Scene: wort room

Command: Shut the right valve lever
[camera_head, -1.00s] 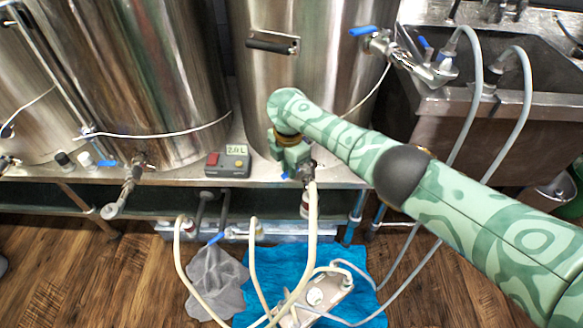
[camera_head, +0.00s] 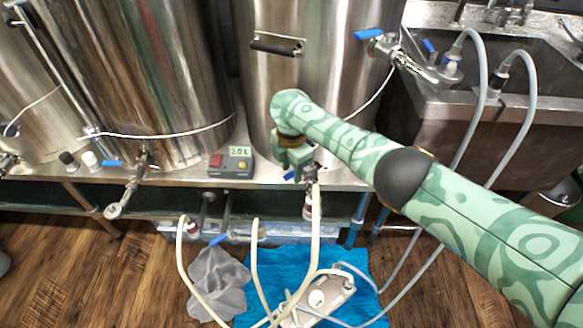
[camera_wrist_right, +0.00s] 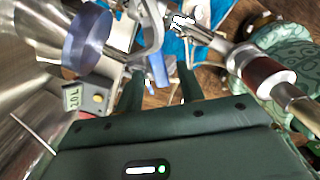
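The valve (camera_head: 311,172) under the right kettle has a steel body, a hose running down and a small bit of blue lever (camera_head: 289,176) showing left of my gripper. My right gripper (camera_head: 293,165) is right at this valve, pointing down, and hides part of it. In the right wrist view its two dark green fingers (camera_wrist_right: 160,92) stand apart. A blue strip (camera_wrist_right: 158,70) shows between or beyond them; I cannot tell whether it touches them. A large blue oval piece (camera_wrist_right: 88,38) shows close at upper left. My left gripper is not in view.
The right kettle (camera_head: 330,60) rises behind the gripper. A grey box with a display (camera_head: 231,163) stands on the shelf to its left. Another blue-levered valve (camera_head: 370,36) is higher up, beside the sink (camera_head: 500,105). Pale hoses (camera_head: 256,275) hang down over a blue cloth (camera_head: 262,265).

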